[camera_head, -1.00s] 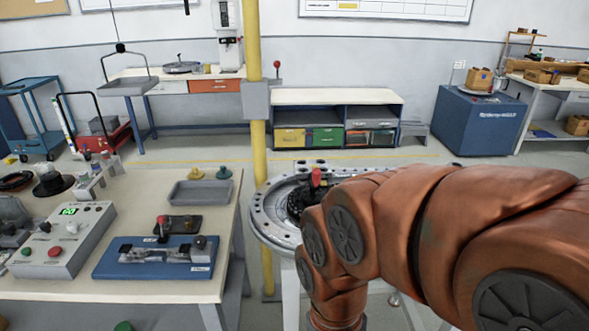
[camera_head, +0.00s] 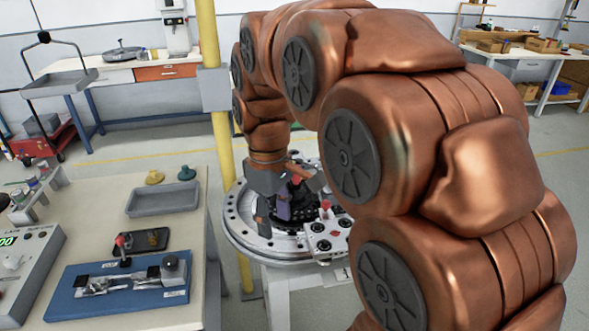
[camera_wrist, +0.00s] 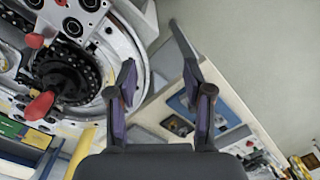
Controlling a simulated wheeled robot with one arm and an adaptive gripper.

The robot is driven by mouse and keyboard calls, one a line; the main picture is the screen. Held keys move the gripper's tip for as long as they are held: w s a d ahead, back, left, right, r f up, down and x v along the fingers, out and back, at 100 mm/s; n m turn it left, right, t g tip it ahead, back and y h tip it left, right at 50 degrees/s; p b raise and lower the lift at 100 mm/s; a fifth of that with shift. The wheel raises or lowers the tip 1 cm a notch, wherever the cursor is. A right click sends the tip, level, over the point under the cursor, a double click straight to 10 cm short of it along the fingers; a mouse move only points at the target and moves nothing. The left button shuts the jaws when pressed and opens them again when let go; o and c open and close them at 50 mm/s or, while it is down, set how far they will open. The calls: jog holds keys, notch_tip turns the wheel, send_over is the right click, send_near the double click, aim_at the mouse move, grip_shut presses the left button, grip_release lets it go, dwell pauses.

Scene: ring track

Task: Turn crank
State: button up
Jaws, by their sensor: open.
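A round metal ring track (camera_head: 245,235) stands on a pale stand beside the bench, with a black toothed hub at its centre. The hub (camera_wrist: 65,72) shows in the wrist view with a red knob (camera_wrist: 40,105), apparently the crank's handle. A second red knob (camera_wrist: 35,40) sits above it by a white plate. In the head view, a red knob (camera_head: 325,205) stands on the plate. My gripper (camera_head: 285,208) points down over the ring, partly hidden by my arm. In the wrist view, my gripper's fingers (camera_wrist: 155,65) are spread and empty, to the right of the hub and knobs.
The bench (camera_head: 90,200) at left holds a blue fixture (camera_head: 120,288) with a red-knobbed lever, a grey tray (camera_head: 163,199) and a control box (camera_head: 25,260). A yellow post (camera_head: 212,130) rises close behind the ring. Open floor lies behind.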

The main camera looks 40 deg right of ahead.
jog(key=w+d+r+n, duration=0.1)
jog(key=w+d+n, duration=0.1)
jog(key=w+d, duration=0.2)
jog(key=w+d+r+n, duration=0.1)
jog(key=w+d+r, duration=0.1)
jog(key=w+d, duration=0.3)
jog(key=w+d+r+n+t, duration=0.1)
jog(key=w+d+r+n, duration=0.1)
jog(key=w+d, duration=0.2)
jog(key=shift+w+d+n+b, duration=0.25)
jog(key=shift+d+n+b, duration=0.1)
jog(key=shift+d, duration=0.4)
jog(key=shift+f+p, duration=0.8)
jog(key=shift+f, duration=3.05)
grip_shut()
